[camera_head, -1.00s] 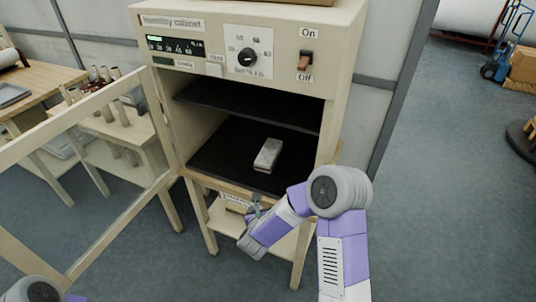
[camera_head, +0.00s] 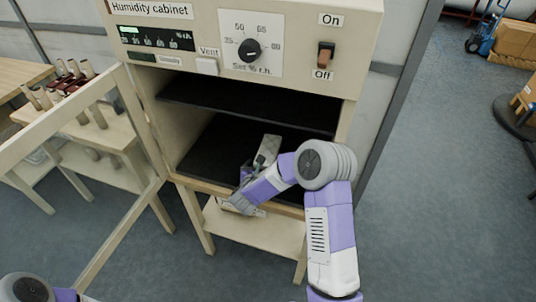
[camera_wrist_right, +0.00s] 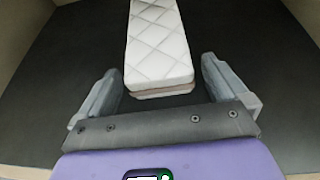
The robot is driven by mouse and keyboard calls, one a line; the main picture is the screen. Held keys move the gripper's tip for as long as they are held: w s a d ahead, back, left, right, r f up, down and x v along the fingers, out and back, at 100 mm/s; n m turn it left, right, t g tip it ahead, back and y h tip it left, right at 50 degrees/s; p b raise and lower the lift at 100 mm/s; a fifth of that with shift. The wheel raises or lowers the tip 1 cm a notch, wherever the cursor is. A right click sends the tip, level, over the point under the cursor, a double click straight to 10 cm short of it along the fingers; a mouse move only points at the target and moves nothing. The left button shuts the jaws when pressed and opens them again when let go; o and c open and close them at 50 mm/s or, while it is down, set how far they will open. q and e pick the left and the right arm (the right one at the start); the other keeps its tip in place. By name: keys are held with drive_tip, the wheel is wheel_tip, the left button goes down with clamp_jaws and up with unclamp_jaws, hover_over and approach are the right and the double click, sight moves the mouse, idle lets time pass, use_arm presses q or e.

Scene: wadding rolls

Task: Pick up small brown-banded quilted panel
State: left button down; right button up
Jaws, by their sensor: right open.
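The small quilted panel (camera_head: 268,148) lies on the dark lower shelf inside the humidity cabinet. In the right wrist view the panel (camera_wrist_right: 158,45) is white with diamond stitching and a brownish band along its near edge. My right gripper (camera_head: 257,162) reaches into the cabinet at the panel's near end. In the wrist view its two fingers (camera_wrist_right: 160,85) are apart, one on each side of the panel's near end, with nothing held between them. Only a bit of my left arm shows at the bottom left of the head view; its gripper is out of sight.
The humidity cabinet (camera_head: 188,98) has its framed door (camera_head: 148,200) swung open to the left. An upper shelf (camera_head: 250,107) hangs above the panel. A low wooden shelf (camera_head: 265,232) is under the cabinet. A bench with spools (camera_head: 100,130) stands at left.

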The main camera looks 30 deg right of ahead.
drive_tip(key=shift+w+d+f, duration=0.15)
drive_tip(key=shift+w+d, duration=0.15)
drive_tip(key=shift+c, duration=0.2)
drive_tip(key=c, duration=0.9)
